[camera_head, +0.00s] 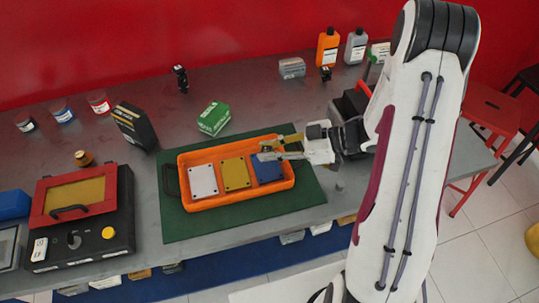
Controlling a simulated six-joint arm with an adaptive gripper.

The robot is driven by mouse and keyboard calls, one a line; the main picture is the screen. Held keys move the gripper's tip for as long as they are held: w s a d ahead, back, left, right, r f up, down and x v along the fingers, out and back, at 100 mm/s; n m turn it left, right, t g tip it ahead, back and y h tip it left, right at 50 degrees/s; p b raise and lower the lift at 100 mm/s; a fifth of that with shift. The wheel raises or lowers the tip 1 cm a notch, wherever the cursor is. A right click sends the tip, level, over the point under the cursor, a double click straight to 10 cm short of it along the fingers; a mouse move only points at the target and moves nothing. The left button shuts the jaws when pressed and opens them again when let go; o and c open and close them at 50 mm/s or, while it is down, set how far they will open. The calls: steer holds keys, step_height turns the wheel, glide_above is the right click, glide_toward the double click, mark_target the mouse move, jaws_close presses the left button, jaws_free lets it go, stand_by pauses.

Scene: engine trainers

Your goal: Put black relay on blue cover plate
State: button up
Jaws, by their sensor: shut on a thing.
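The blue cover plate (269,171) lies at the right end of the orange tray, beside a yellow plate (236,173) and a white plate (203,181). My gripper (267,151) reaches in from the right, with its fingertips over the back part of the blue plate. It is shut on a small dark thing, taken to be the black relay, mostly hidden between the fingers. I cannot tell whether it touches the plate.
The orange tray (240,205) with raised walls sits on a green mat (185,226). A green box (214,118) and a black box (134,125) stand behind. A red-framed device (83,222) is at left. Bottles (327,47) stand at the back right.

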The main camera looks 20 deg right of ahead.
steer(key=shift+f, duration=1.4)
steer(key=shift+f, duration=0.15)
steer(key=o, duration=1)
steer(key=shift+d+r, duration=0.1)
steer(key=shift+r, duration=0.15)
steer(key=shift+v, duration=5.9)
